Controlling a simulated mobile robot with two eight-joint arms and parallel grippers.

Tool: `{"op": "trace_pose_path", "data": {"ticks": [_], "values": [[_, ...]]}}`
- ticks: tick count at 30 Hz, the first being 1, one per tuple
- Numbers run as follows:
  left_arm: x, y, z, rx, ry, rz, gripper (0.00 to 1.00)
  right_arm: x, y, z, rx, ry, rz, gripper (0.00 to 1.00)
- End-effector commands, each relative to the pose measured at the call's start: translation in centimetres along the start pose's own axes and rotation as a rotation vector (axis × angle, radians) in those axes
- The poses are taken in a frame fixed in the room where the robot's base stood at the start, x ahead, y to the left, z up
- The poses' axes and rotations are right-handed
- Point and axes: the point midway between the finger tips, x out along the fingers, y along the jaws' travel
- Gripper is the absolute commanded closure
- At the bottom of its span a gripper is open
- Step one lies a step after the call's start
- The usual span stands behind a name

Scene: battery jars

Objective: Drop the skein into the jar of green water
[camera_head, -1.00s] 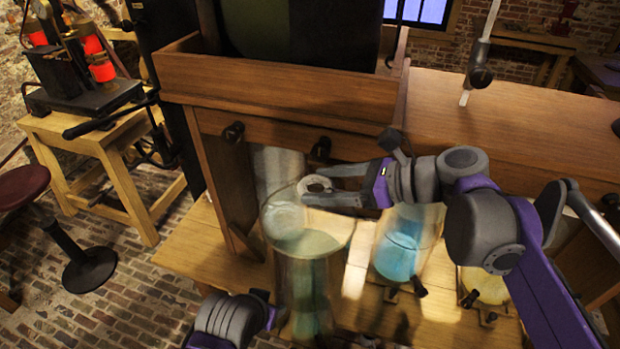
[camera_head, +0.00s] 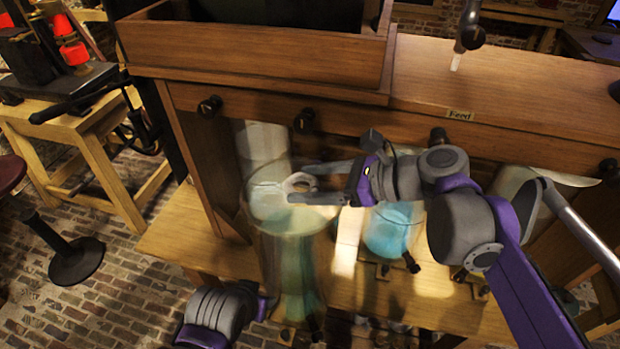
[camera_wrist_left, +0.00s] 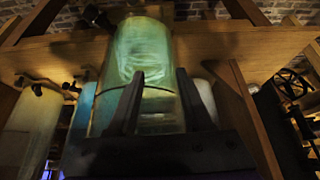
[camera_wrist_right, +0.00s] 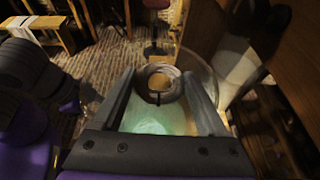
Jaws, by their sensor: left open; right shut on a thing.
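The skein (camera_head: 298,184), a small grey-white ring, is held between the fingertips of my right gripper (camera_head: 312,184). It also shows in the right wrist view (camera_wrist_right: 160,82), gripped between the two fingers. The jar of green water (camera_head: 290,260) is a tall clear glass cylinder at the front left of the wooden stand. In the head view the skein appears over its open mouth; pale green water shows below it in the right wrist view (camera_wrist_right: 150,115). My left gripper (camera_wrist_left: 157,100) is open and empty, low in front of the jar, its fingers pointing at the glass (camera_wrist_left: 143,60).
A jar of blue liquid (camera_head: 388,232) stands right of the green one. A wooden cabinet (camera_head: 270,60) with black knobs rises behind the jars. A stool (camera_head: 72,250) and a wooden bench (camera_head: 75,140) stand at the left on the brick floor.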

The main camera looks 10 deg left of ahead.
Motion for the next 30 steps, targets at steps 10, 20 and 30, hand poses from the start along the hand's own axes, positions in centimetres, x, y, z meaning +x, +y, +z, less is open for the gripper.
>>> {"op": "trace_pose_path", "data": {"ticks": [10,20,30], "values": [[0.0,0.0,0.0,0.0,0.0,0.0,0.5,0.0,0.0,0.0,0.0,0.0,0.0,0.0],[0.2,0.0,0.2,0.0,-0.002,0.0,0.5,-3.9,-0.1,-0.1,0.003,0.001,-0.006,0.0],[0.5,0.0,0.6,0.0,-0.005,0.0,0.5,-9.8,-0.1,-0.1,0.001,0.001,-0.003,0.0]]}}
